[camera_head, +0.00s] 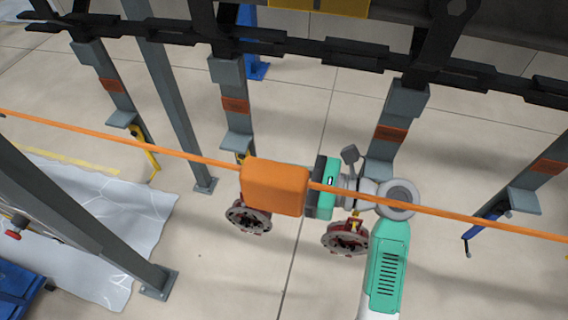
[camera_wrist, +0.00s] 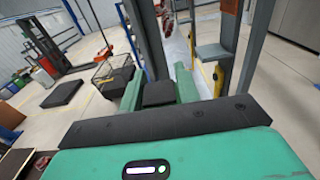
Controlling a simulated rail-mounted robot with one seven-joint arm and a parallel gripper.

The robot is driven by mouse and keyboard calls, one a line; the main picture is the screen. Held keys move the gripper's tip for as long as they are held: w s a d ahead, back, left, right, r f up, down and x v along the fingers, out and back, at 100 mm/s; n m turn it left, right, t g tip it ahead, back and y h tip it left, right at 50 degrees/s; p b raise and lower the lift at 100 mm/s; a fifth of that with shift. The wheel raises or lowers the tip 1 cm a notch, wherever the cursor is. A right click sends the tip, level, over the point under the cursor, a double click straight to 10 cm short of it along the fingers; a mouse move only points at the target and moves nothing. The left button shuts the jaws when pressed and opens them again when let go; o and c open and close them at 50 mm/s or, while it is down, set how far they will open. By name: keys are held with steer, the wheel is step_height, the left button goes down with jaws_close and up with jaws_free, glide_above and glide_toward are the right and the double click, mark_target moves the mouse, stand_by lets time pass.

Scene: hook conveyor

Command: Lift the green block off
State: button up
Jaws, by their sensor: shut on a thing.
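My gripper (camera_head: 314,190) reaches in from the right, with its green body and black front bar facing left. In the wrist view two green fingers (camera_wrist: 158,88) stand ahead of the black bar, shut on a dark-topped block (camera_wrist: 158,94) between them. In the head view an orange box (camera_head: 275,187) covers the finger ends and whatever they hold. I cannot make out a separate green block in either view. A grey hanger (camera_head: 238,105) comes down behind the orange box. A red and grey flanged part (camera_head: 248,217) shows just below that box.
An orange rail (camera_head: 120,137) crosses in front of my arm. A dark overhead chain (camera_head: 300,48) carries several grey hangers. Another flanged part (camera_head: 345,238) hangs beside my wrist, and a blue hook part (camera_head: 480,228) hangs at right. Grey posts (camera_head: 172,95) stand to the left.

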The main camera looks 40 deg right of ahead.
steer(key=shift+s+a+p, duration=0.45)
steer(key=shift+a+p, duration=0.1)
steer(key=s+a+p, duration=0.1)
steer(key=s+a, duration=0.3)
steer(key=a, duration=0.1)
steer(key=shift+s+a, duration=0.2)
steer(key=shift+s, duration=0.05)
